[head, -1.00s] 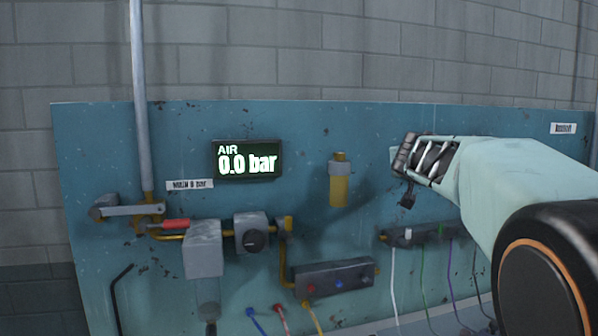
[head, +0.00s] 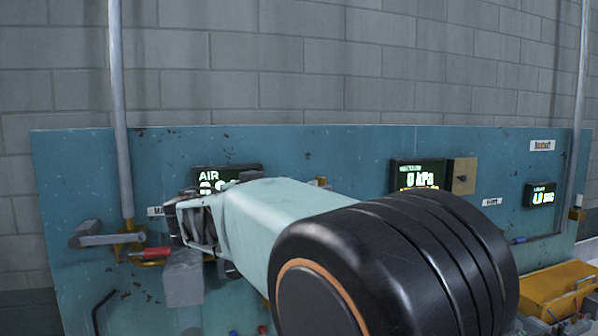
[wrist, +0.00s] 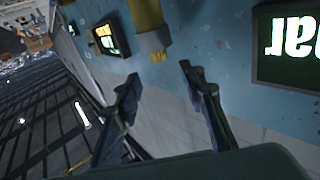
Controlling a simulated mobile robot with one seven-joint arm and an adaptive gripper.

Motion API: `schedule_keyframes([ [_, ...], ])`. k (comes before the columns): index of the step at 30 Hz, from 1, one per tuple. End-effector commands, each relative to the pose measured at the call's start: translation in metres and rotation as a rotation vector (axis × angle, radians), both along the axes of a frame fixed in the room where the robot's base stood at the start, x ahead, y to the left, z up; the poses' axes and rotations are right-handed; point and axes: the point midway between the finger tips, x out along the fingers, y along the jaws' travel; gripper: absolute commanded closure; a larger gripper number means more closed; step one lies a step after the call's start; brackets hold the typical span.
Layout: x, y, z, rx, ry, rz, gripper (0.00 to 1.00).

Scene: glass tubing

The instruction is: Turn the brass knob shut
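My gripper (head: 180,222) is in front of the blue panel, just below and left of the AIR display, in the head view. In the wrist view its two dark fingers (wrist: 160,75) stand apart with nothing between them. A brass cylinder with a grey collar (wrist: 149,22) is on the panel beyond the fingertips, not touched. In the head view only its top (head: 322,182) shows above my arm. A brass-coloured box with a small dark knob (head: 463,176) sits at right beside the kPa display. I cannot tell which brass part is the task's knob.
The AIR display (head: 226,178) is partly covered by my arm. At left are a grey lever (head: 108,239), a red handle (head: 151,252), a vertical pipe (head: 121,120) and a grey block (head: 183,285). A yellow case (head: 560,290) stands at lower right.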

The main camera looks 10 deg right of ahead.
Motion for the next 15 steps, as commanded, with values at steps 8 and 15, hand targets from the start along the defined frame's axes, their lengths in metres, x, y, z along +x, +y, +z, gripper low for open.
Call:
schedule_keyframes([
  [8, 0.033, -0.029, 0.003, -0.002, 0.001, -0.004, 0.63],
  [15, 0.065, -0.056, 0.002, 0.000, 0.003, -0.002, 0.63],
])
